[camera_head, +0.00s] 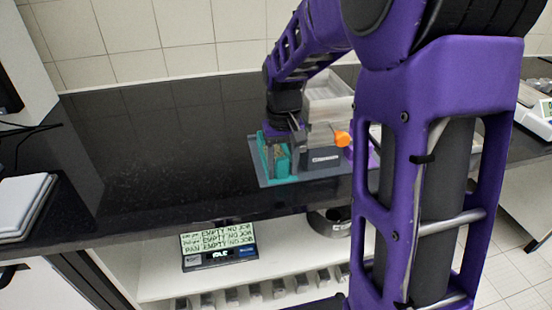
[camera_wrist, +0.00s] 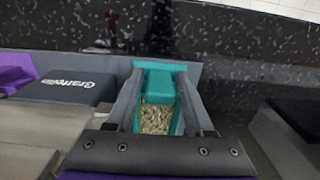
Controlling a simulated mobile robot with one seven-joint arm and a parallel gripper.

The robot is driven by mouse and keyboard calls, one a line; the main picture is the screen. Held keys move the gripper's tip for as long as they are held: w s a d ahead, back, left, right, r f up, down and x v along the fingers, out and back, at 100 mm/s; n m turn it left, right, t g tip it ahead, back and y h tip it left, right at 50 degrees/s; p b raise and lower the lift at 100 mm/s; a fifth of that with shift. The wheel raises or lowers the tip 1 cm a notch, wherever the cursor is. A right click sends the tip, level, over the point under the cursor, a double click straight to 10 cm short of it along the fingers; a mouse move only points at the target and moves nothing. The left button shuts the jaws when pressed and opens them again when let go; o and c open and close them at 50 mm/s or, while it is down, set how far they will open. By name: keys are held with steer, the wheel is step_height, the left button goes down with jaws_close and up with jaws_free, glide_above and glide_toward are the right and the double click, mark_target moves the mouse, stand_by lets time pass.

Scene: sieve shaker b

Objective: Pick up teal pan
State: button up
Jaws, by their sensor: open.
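The teal pan (camera_head: 283,165) sits at the left side of the sieve shaker on the dark bench. In the wrist view the pan (camera_wrist: 159,80) holds pale, grain-like pieces. My gripper (camera_head: 275,147) is lowered over the pan. In the wrist view my gripper (camera_wrist: 159,88) is open, with one finger along each long side of the pan. I cannot tell whether the fingers touch its walls. The near end of the pan is partly hidden by the gripper body.
The grey shaker base (camera_head: 324,159) with an orange knob (camera_head: 342,139) stands right of the pan, partly behind my arm. The black bench (camera_head: 150,150) is clear to the left. A display panel (camera_head: 219,245) and a metal bowl (camera_head: 325,224) are on the shelf below.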

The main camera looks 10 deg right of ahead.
jaws_close()
steer(key=shift+r, duration=0.1)
stand_by(0.4)
